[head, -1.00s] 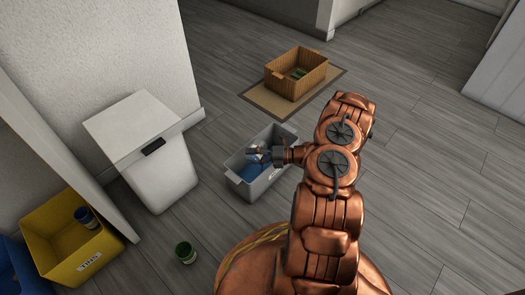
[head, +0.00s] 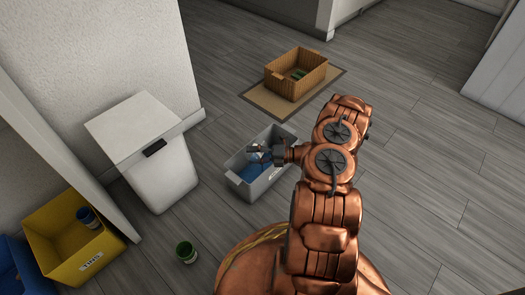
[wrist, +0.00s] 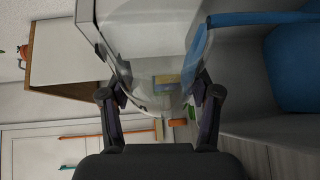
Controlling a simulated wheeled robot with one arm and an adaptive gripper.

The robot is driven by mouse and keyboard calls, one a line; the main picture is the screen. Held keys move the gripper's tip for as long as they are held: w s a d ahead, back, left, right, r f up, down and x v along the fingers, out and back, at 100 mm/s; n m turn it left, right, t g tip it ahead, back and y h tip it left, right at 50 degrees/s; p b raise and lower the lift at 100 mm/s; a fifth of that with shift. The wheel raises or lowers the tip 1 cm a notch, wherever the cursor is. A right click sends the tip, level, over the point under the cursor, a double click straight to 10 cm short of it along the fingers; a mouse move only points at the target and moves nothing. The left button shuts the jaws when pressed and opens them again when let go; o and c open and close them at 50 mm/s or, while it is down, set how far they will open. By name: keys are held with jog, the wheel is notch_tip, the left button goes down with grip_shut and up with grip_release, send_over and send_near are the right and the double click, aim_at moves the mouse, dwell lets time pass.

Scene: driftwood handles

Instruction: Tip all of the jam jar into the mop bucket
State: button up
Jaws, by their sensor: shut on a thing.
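The grey mop bucket (head: 272,179) stands on the floor in the middle of the head view, with blue inside it. My gripper (head: 267,153) is over the bucket. In the wrist view my gripper (wrist: 160,103) is shut on a clear glass jam jar (wrist: 155,52), one finger on each side. The jar looks tilted, and I see no clear filling in it; things behind show through its glass. In the head view the jar is small and partly hidden by my gripper. A large blue shape (wrist: 293,65) fills the right of the wrist view.
A white lidded bin (head: 160,178) stands left of the bucket. A green-topped tin (head: 186,251) is on the floor. A yellow box (head: 48,232) holds a blue tin (head: 88,217), beside a blue box (head: 17,265). A wicker basket (head: 300,82) sits on a mat. Floor at right is clear.

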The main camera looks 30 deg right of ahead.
jog(key=shift+d+r+m+p, duration=0.15)
jog(key=shift+r+m+p, duration=0.15)
jog(key=shift+m, duration=0.2)
dwell(0.4)
jog(key=shift+a+f+n+b, duration=0.25)
jog(key=shift+f+n+b, duration=0.45)
jog(key=shift+n+b, duration=0.3)
jog(key=shift+s+a, duration=0.1)
jog(key=shift+s+a+f+n+h, duration=0.3)
jog(key=shift+a+f+n+h, duration=0.1)
jog(key=shift+a+n+h, duration=0.15)
jog(key=shift+p, duration=0.3)
jog(key=shift+r+n, duration=0.1)
jog(key=shift+n, duration=0.15)
